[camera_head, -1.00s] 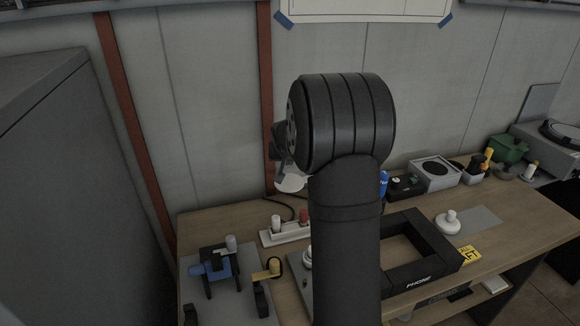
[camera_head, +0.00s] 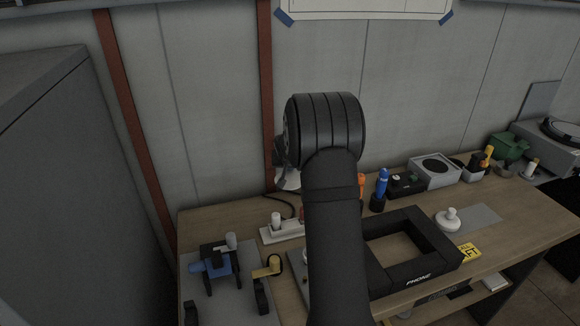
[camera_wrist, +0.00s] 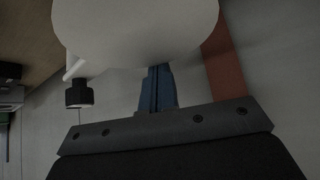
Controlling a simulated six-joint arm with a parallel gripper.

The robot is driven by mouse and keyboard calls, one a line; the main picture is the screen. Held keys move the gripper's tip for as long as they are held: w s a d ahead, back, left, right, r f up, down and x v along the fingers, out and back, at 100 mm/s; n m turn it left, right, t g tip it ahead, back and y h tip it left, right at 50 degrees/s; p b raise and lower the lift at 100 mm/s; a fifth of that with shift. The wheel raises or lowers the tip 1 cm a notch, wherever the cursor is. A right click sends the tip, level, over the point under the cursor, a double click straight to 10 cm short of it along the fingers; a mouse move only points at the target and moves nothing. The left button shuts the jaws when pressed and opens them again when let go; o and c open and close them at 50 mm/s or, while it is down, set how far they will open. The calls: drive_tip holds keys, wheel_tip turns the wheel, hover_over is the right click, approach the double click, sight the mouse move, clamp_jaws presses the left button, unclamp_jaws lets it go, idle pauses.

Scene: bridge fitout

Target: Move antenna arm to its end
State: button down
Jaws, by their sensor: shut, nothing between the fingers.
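I cannot tell for sure which part is the antenna arm. A small rig with a blue body (camera_head: 217,267) and a grey-tipped lever (camera_head: 231,242) stands on a grey plate at the left end of the bench. A yellow lever (camera_head: 266,271) sits beside it on the right. My gripper (camera_wrist: 158,88) is shut and empty in the wrist view, its fingertips partly hidden behind a large white rounded thing (camera_wrist: 135,30). In the head view, my arm hides most of the gripper, which is up near the wall, apart from both levers.
A power strip (camera_head: 281,231), a black phone frame (camera_head: 437,262), a white knob (camera_head: 448,219) and a blue bottle (camera_head: 382,183) are on the bench. A tall grey cabinet (camera_head: 45,190) stands at left. A red-brown post (camera_head: 265,95) runs up the wall.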

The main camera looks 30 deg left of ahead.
drive_tip(key=shift+s+d, duration=0.1)
drive_tip(key=shift+s, duration=0.05)
drive_tip(key=shift+s+d+n+g+y, duration=0.4)
drive_tip(key=shift+s+d+n+y, duration=0.15)
drive_tip(key=shift+n, duration=0.4)
drive_tip(key=shift+s+d+n+g+y, duration=0.4)
drive_tip(key=shift+s+n+y, duration=0.2)
drive_tip(key=shift+n, duration=0.35)
drive_tip(key=shift+s+d+n+g+y, duration=0.35)
drive_tip(key=shift+s+d+n+g, duration=0.2)
drive_tip(key=shift+d+n, duration=0.35)
drive_tip(key=shift+s+d+n+g+y, duration=0.35)
drive_tip(key=shift+d+n+g, duration=0.2)
drive_tip(key=shift+n, duration=0.55)
drive_tip(key=d+n+g, duration=0.4)
drive_tip(key=d+n, duration=0.3)
drive_tip(key=shift+s+g, duration=0.2)
drive_tip(key=shift+g, duration=0.2)
drive_tip(key=shift+d+y, duration=0.1)
drive_tip(key=shift+y, duration=0.15)
drive_tip(key=v, duration=1)
drive_tip(key=shift+w, duration=0.35)
